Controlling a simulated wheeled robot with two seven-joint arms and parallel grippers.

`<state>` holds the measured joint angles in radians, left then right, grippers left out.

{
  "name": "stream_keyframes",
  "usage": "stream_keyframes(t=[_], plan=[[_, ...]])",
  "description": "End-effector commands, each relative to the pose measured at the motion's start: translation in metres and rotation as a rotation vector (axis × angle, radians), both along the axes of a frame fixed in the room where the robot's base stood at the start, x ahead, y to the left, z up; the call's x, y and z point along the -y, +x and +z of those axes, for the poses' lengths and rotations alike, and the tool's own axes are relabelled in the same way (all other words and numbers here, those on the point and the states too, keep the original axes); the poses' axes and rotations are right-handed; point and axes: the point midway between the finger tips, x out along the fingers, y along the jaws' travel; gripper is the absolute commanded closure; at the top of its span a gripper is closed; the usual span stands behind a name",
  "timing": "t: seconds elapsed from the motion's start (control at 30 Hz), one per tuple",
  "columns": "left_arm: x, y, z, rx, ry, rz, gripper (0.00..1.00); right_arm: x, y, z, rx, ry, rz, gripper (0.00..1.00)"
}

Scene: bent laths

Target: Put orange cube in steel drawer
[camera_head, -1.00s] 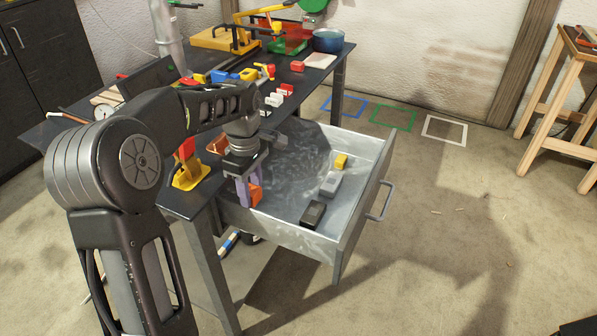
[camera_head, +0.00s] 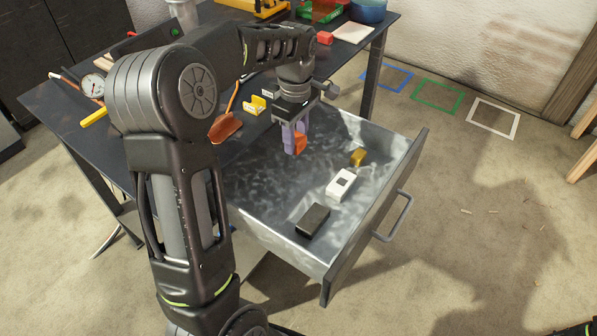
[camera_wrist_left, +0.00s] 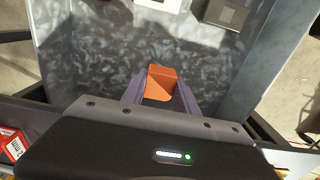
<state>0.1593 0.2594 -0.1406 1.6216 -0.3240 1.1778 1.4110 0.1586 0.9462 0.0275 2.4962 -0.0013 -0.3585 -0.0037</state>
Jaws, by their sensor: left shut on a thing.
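The orange cube (camera_head: 300,143) is between the purple fingers of my left gripper (camera_head: 294,140), which is shut on it. In the left wrist view the cube (camera_wrist_left: 161,83) shows between the two fingers (camera_wrist_left: 160,92). Cube and gripper are over the inside of the open steel drawer (camera_head: 262,236), near its table side. The drawer's floor also shows around the cube in the left wrist view. How high the cube is above that floor is hard to tell. My right gripper is not in view.
In the drawer lie a black block (camera_head: 313,220), a white block (camera_head: 341,184) and a small yellow block (camera_head: 358,157). The drawer front has a handle (camera_head: 393,217). The dark table (camera_head: 62,118) holds an orange scoop-like thing (camera_head: 224,127) and a yellow piece (camera_head: 254,105).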

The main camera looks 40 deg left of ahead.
Motion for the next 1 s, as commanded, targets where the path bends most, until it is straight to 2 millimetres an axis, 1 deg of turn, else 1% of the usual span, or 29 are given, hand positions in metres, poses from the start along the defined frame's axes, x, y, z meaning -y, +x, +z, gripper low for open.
stream_keyframes(t=[0.07, 0.13, 0.3, 0.4, 0.77, 0.87, 1.0], plan=[[0.0, 0.0, -0.003, -0.001, 0.0, 0.0, 1.0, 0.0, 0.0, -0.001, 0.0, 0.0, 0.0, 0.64], [0.0, 0.0, -0.01, -0.001, 0.0, 0.0, 1.0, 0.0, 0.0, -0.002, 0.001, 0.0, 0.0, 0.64], [0.0, 0.0, -0.038, -0.003, -0.001, 0.0, 1.0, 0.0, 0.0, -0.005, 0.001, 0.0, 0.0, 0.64], [0.0, 0.0, -0.049, -0.001, 0.0, 0.0, 1.0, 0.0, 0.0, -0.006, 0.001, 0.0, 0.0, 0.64], [0.0, 0.0, -0.053, -0.001, 0.0, 0.0, 1.0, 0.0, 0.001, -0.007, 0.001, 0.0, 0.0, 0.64], [0.0, 0.0, -0.065, -0.003, 0.0, -0.001, 1.0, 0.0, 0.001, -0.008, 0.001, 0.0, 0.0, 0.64], [0.0, -0.001, -0.089, -0.004, -0.001, 0.0, 1.0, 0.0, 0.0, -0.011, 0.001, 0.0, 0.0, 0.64]])
